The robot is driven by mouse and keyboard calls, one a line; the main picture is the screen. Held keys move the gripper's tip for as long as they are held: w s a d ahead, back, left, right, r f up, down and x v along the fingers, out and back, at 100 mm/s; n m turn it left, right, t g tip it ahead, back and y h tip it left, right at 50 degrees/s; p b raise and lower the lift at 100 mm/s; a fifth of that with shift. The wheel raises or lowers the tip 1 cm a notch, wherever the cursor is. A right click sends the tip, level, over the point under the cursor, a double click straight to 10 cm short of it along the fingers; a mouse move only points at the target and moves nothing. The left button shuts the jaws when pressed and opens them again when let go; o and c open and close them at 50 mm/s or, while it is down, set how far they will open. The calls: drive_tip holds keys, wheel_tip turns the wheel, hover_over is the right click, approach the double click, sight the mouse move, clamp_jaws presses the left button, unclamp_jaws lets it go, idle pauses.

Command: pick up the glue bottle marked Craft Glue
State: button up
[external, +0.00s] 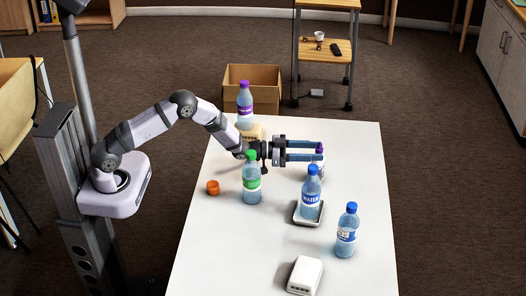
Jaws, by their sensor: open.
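My gripper (319,151) is open and points right, low over the middle of the white table. A small bottle with a purple top and a pale body (320,165) stands at the fingertips, partly hidden by them. I cannot tell whether it is between the fingers or behind them. Its label cannot be read, and no Craft Glue marking is legible on any bottle. A taller clear bottle with a purple cap (245,105) stands at the table's far left, behind my arm.
A green-capped bottle (251,182) stands below my wrist. An orange cap (212,187) and a white box (305,275) lie nearer. The table's right back is clear.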

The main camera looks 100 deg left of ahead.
drive_tip(key=shift+w, duration=0.95)
clamp_jaws()
drive_tip(key=shift+a, duration=0.1)
drive_tip(key=shift+r, duration=0.15)
